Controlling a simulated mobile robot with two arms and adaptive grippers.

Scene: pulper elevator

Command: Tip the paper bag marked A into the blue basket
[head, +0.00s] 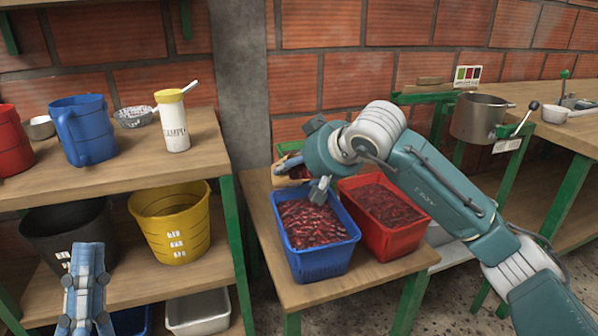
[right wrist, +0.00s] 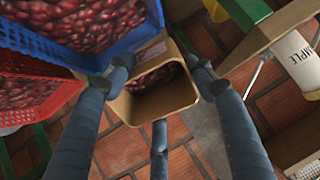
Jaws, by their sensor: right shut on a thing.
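The blue basket (head: 322,262) stands on the low wooden table, holding many dark red cherries. It also shows at the upper left of the right wrist view (right wrist: 118,49). A brown paper bag (right wrist: 168,104) with red cherries inside sits between the fingers of my right gripper (right wrist: 160,88). In the head view the bag is mostly hidden behind my right arm, at the blue basket's back edge. I cannot read a letter on it. My right gripper (head: 305,180) is shut on the bag. My left gripper (head: 86,285) is at the lower left, away from the baskets; its opening is unclear.
The left shelf holds a blue jug (head: 88,135), a yellow-lidded container (head: 174,125) and a yellow bucket (head: 172,225). A metal pot (head: 478,118) is at right.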

